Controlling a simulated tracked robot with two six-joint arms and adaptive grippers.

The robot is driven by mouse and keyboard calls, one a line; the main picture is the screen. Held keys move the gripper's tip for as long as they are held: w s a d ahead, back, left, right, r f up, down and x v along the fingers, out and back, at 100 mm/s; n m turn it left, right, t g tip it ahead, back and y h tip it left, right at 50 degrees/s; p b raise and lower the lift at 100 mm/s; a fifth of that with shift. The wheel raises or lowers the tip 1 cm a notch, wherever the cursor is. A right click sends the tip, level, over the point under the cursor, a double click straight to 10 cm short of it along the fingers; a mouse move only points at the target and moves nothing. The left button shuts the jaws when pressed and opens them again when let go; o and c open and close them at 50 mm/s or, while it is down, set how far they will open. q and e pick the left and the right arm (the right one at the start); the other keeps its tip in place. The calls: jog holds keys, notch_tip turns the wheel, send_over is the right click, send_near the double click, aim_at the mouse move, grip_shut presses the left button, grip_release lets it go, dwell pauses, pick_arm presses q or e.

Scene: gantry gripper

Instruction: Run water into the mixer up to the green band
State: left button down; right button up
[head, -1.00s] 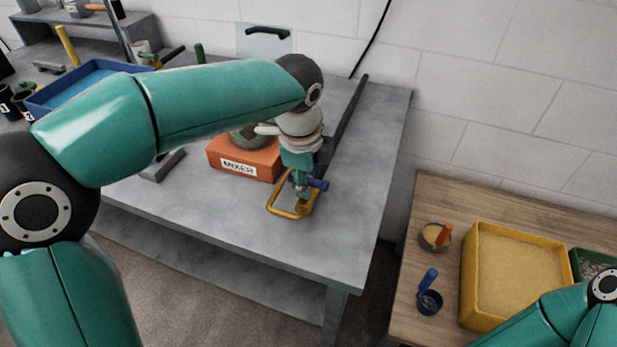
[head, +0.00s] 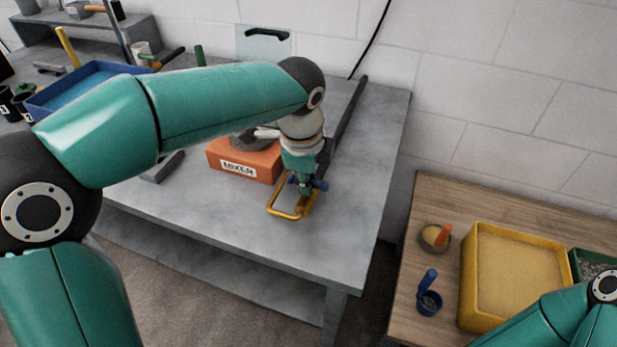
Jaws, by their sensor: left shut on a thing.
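The orange mixer base (head: 245,160), with its label on the front, stands on the grey table. A dark grey round part (head: 255,140) sits on top, partly hidden behind my left arm. I cannot make out a green band or a water level. My left gripper (head: 304,188) points down in front and to the right of the mixer. The exact grip is too small to see clearly. My right gripper is out of view; only its arm shows at lower right.
A blue tray (head: 50,103) stands at the left. The grey table's front right is clear.

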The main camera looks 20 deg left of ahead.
pick_arm(q)
jog(key=shift+d+n+y+p, duration=0.1)
jog(key=shift+n+y+p, duration=0.5)
jog(key=shift+n, duration=2.1)
jog(key=c, duration=1.1)
grip_release()
jog(key=v, duration=1.2)
jog(key=shift+w, duration=0.2)
